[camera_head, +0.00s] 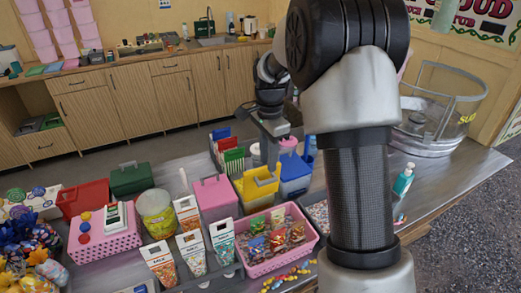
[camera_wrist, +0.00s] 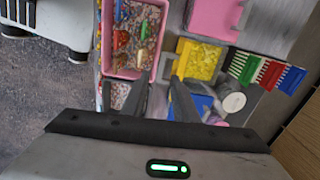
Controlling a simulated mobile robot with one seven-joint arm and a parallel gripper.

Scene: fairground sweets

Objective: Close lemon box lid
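The yellow lemon box (camera_head: 260,190) stands among the other boxes on the counter. In the wrist view the box (camera_wrist: 200,60) shows a bright, textured yellow inside, so it looks open. A yellow raised edge with a grey part, likely its lid (camera_wrist: 181,62), stands along the side nearer my fingers. My gripper (camera_head: 271,135) is above and behind the box in the head view. In the wrist view my gripper (camera_wrist: 160,79) has its fingers apart with nothing between them, and its tips point close to the lid edge. I cannot tell whether they touch.
A pink box (camera_head: 214,197) and a blue box (camera_head: 294,175) flank the yellow box closely. A pink basket of sweets (camera_head: 262,268) lies in front. A teal bottle (camera_head: 404,179) stands at right.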

